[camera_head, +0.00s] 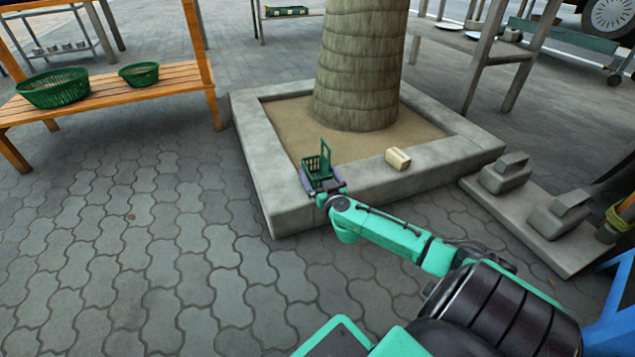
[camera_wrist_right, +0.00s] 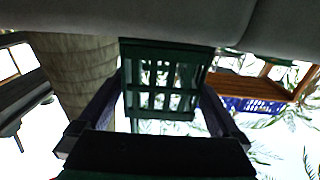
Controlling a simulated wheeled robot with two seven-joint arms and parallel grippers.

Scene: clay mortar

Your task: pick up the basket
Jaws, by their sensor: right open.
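A small dark green basket (camera_head: 317,162) with an upright, lattice-like part stands at the near left edge of the stone planter. My right gripper (camera_head: 321,184) is at the basket, its fingers apart on either side of it. In the right wrist view the basket (camera_wrist_right: 165,49) shows between the two dark fingers of the right gripper (camera_wrist_right: 160,88). I cannot tell whether either finger touches it. The gripper hides the basket's lower part in the head view. My left gripper is not in view.
The stone planter's rim (camera_head: 262,160) surrounds sand and a thick trunk (camera_head: 360,65). A cream block (camera_head: 398,159) lies on the rim to the right. Two other green baskets (camera_head: 53,87) (camera_head: 139,74) stand on a wooden bench (camera_head: 170,78). Paving at left is clear.

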